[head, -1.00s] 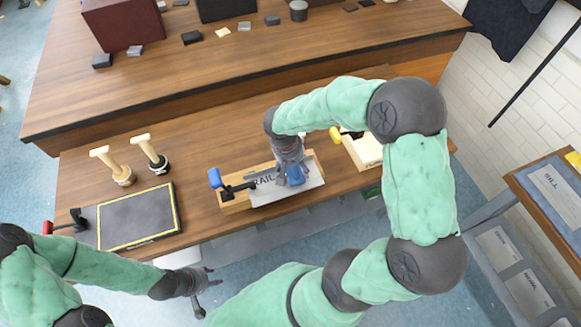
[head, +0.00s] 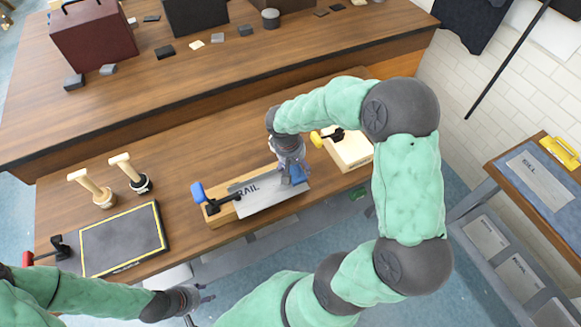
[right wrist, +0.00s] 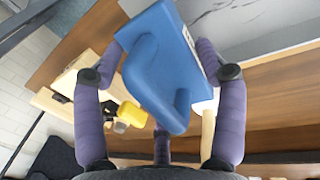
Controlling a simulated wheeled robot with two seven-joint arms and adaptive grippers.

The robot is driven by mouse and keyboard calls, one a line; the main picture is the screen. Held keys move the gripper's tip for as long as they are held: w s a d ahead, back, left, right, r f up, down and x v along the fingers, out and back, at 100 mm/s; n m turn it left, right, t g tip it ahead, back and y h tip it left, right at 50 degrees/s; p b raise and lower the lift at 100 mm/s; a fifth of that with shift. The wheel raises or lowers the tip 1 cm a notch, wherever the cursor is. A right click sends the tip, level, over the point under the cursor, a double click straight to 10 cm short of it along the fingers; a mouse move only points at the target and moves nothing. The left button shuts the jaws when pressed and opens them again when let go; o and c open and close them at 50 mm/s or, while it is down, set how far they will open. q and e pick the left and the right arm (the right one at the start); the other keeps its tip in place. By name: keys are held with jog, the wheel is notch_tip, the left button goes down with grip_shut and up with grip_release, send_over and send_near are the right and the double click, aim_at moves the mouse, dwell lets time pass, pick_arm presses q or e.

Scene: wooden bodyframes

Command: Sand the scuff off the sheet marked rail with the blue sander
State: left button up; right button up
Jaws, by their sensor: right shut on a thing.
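The sheet marked RAIL (head: 262,197) is a pale grey plate lying on a wooden block on the near bench. A black clamp with a blue handle (head: 198,192) is at its left end. My right gripper (head: 292,165) is shut on the blue sander (right wrist: 160,70), at the sheet's right end. The sander's underside is hidden, so I cannot tell whether it touches the sheet. Thin dark marks (right wrist: 212,10) show on the sheet's grey surface in the right wrist view. My left gripper (head: 198,303) is empty and open near the bottom edge, away from the bench.
A yellow-edged black pad (head: 122,240) and two wooden-handled stamps (head: 130,172) stand left. A pale wooden block (head: 350,150) with a yellow-handled clamp (head: 318,138) lies right of the sheet. A side table holds a sheet marked SILL (head: 540,180).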

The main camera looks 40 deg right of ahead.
jog(key=shift+r, duration=0.1)
jog(key=shift+w+a+r+b, duration=0.1)
jog(key=shift+w+a+b, duration=0.1)
jog(key=shift+a, duration=0.55)
jog(key=shift+w+a+b, duration=0.1)
jog(key=shift+w+a, duration=0.1)
jog(key=shift+a, duration=0.55)
jog(key=shift+w+a+r+b, duration=0.1)
jog(key=shift+w+a, duration=0.2)
jog(key=shift+a, duration=0.9)
jog(key=shift+w+a+r+b, duration=0.15)
jog(key=shift+w+a, duration=0.1)
jog(key=shift+a, duration=1)
jog(key=shift+w+a+f+b, duration=0.1)
jog(key=shift+w+a, duration=0.2)
jog(key=shift+a, duration=0.9)
jog(key=shift+r, duration=0.2)
jog(key=shift+r+p, duration=2)
jog(key=shift+r, duration=0.9)
notch_tip(320, 180, up, 3)
jog(key=shift+p, duration=1)
